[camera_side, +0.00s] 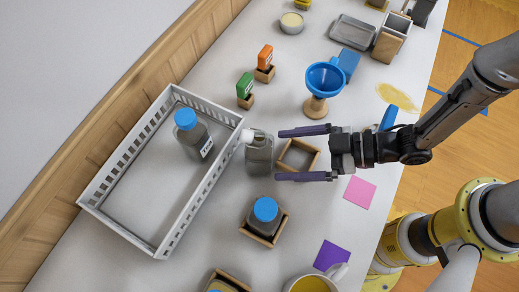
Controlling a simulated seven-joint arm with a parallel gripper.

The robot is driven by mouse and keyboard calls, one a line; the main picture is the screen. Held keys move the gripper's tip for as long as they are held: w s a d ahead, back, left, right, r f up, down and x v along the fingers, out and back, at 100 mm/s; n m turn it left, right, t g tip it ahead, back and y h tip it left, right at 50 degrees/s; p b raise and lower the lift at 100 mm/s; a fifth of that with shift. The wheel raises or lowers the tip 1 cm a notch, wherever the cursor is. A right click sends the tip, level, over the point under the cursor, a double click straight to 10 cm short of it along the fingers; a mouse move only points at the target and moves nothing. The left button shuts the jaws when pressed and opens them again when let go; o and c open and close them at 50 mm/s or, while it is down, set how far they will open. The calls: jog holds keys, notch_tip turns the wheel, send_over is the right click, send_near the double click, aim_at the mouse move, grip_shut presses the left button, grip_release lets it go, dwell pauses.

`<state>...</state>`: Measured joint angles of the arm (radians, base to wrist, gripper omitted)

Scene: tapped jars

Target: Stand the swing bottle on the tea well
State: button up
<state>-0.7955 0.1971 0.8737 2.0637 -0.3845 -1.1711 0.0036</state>
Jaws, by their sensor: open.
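A grey glass bottle with a white stopper (260,156), which looks like the swing bottle, stands upright on the table just outside the white basket. My gripper (280,154) is open and points left, its fingertips close to the right side of this bottle. Nothing is between the fingers at their height that I can make out as held. An empty square wooden well (314,150) shows below and between the fingers. Other wooden wells hold a blue-capped jar (265,214) and a partly cut-off jar at the bottom edge. No label shows which well is the tea well.
The white basket (112,166) holds a blue-capped, labelled jar (192,137). A blue funnel (325,78) on a wooden stand, green (245,86) and orange (265,57) tags in blocks stand behind. A mug (314,284) is at the front; pink (359,192) and purple (332,255) squares lie flat.

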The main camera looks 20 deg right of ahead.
aim_at(257, 152)
jog(key=shift+w+r+x, duration=0.1)
jog(key=shift+x, duration=1.1)
jog(key=shift+w+r+x, duration=0.1)
jog(key=shift+r+x, duration=0.05)
jog(key=shift+x, duration=1)
jog(key=shift+w+r+x, duration=0.1)
jog(key=shift+x, duration=1.1)
grip_shut()
